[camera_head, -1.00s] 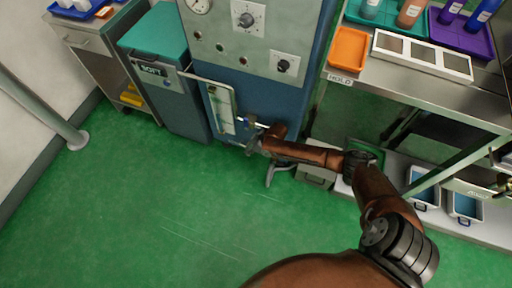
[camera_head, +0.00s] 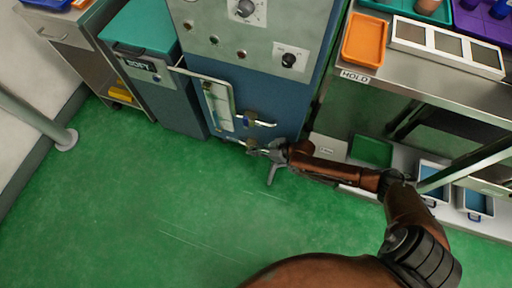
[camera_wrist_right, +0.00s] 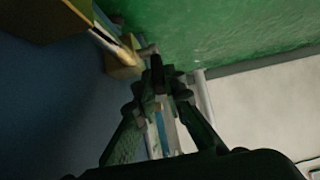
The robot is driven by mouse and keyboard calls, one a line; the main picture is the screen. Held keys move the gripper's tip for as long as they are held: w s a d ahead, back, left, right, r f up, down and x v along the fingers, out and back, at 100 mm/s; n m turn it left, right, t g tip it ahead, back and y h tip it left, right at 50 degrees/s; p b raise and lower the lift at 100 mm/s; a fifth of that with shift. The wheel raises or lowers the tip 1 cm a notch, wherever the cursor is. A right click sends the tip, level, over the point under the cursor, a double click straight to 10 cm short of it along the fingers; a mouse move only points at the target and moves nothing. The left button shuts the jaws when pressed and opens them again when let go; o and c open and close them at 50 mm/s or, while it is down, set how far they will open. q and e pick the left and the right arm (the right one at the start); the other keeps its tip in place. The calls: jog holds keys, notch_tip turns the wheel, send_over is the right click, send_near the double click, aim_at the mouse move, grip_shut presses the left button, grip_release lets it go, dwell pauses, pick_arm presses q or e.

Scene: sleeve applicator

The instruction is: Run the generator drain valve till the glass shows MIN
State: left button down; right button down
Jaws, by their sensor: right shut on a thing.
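The generator is a blue cabinet (camera_head: 272,92) with a pale control panel. Its tall sight glass (camera_head: 218,106) is on the front at left; its level and marks are too small to read. An upper valve with a blue-tipped lever (camera_head: 262,123) sticks out right of the glass. A lower valve (camera_head: 250,145), apparently the drain valve, is near the cabinet's foot. My right gripper (camera_head: 276,153) is at this lower valve, shut on its handle. In the right wrist view the fingers (camera_wrist_right: 157,72) meet beside a brass fitting (camera_wrist_right: 124,58); the handle is mostly hidden. My left gripper is out of view.
A grey bin with a teal lid (camera_head: 140,32) stands left of the generator. A steel bench (camera_head: 425,88) with an orange tray (camera_head: 364,40) and a lower shelf with blue trays is at right. The green floor in front is clear.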

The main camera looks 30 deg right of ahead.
jog(key=shift+w+r, duration=0.1)
dwell(0.3)
jog(key=c, duration=2)
grip_release()
jog(key=v, duration=1.2)
